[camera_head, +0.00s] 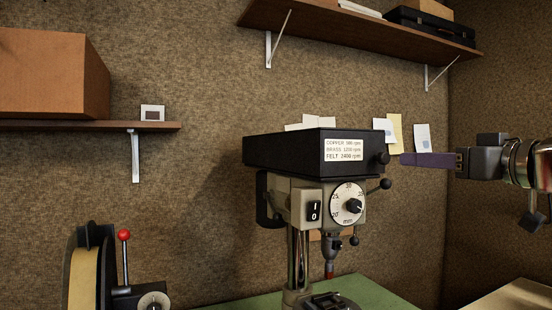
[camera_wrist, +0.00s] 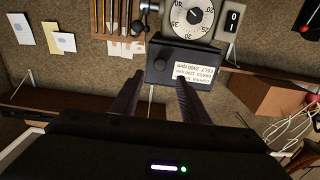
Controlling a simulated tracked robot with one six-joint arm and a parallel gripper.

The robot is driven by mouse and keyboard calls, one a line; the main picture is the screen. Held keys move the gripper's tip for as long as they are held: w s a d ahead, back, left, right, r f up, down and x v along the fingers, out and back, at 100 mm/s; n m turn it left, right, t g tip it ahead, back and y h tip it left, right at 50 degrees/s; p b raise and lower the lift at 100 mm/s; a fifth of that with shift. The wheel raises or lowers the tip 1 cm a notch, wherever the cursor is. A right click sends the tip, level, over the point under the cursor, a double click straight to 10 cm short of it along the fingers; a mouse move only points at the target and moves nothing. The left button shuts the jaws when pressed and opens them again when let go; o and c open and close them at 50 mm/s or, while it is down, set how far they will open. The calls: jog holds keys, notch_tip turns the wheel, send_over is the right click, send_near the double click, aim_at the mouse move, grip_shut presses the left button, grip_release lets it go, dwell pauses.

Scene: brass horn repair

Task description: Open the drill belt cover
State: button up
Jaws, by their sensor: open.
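The drill press (camera_head: 307,205) stands on a green bench top. Its black belt cover (camera_head: 275,152) lies level and closed on top of the head, with a speed label on its front. A round black knob (camera_head: 382,158) sticks out at the cover's right front end. My gripper (camera_head: 404,159) comes from the right, its purple fingers at the knob's height and just short of it. In the wrist view, which is upside down, my gripper (camera_wrist: 159,78) is open and empty. The knob (camera_wrist: 159,65) shows ahead between the two fingertips, beside the cover (camera_wrist: 185,55).
A wall shelf (camera_head: 370,35) with a black case hangs above the drill. Another shelf (camera_head: 150,126) with a brown box is at left. A belt machine with a red-knobbed lever (camera_head: 124,235) stands at lower left. Paper notes are on the wall behind.

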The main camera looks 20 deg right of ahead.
aim_at(386, 157)
jog(key=shift+w+a, duration=0.1)
jog(key=shift+w, duration=4.05)
jog(key=shift+c, duration=0.6)
grip_shut()
jog(key=shift+a, duration=0.25)
jog(key=shift+d+r, duration=0.1)
jog(key=shift+d, duration=0.1)
